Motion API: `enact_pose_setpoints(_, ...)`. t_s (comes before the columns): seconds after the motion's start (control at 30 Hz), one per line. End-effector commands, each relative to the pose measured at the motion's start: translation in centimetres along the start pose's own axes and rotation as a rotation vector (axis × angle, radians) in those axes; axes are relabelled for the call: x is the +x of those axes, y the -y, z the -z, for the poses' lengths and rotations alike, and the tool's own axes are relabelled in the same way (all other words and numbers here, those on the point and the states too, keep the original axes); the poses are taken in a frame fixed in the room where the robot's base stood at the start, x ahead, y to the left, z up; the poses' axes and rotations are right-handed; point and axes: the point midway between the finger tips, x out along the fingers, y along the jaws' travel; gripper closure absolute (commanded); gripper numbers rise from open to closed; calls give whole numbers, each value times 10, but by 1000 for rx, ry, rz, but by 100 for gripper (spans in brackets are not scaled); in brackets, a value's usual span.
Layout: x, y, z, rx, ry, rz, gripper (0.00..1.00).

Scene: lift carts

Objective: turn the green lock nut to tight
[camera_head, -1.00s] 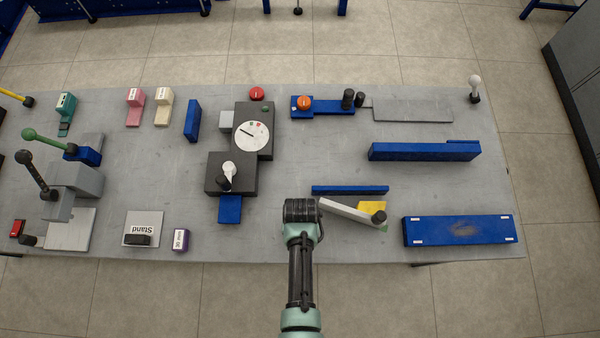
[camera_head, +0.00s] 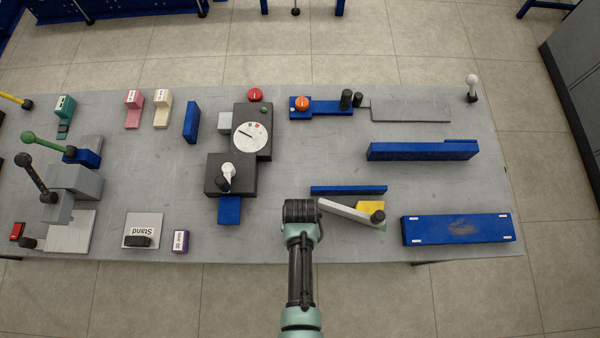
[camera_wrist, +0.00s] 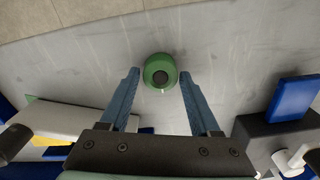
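The green lock nut (camera_wrist: 153,64) is a round green knob with a dark centre, seen end-on in the wrist view. It stands on the grey table near the front edge. My gripper (camera_wrist: 160,74) is open, with one blue finger on each side of the nut in the picture and a gap on both sides. I cannot tell how far the fingertips are above the nut. In the head view my gripper (camera_head: 302,210) points down at the table's front, and my arm hides the nut. The nut's tightness cannot be seen.
A pale lever (camera_head: 345,210) with a dark knob lies close right of my gripper, beside a yellow piece (camera_head: 371,207). A thin blue bar (camera_head: 348,190) is behind it. A dark block with a dial (camera_head: 251,136) and a blue block (camera_head: 229,210) stand to the left.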

Motion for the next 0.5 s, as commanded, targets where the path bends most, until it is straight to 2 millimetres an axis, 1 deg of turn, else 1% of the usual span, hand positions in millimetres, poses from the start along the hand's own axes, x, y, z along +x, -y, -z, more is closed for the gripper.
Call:
enact_pose_setpoints(0.03, 0, 0, 0, 0, 0, 0, 26)
enact_pose_setpoints(0.07, 0, 0, 0, -1, 0, 0, 20)
enact_pose_setpoints(0.1, 0, 0, 0, -1, 0, 0, 19)
enact_pose_setpoints(0.37, 0, 0, 0, -2, 0, 0, 19)
enact_pose_setpoints(0.5, -8, 0, 0, -3, -1, 0, 19)
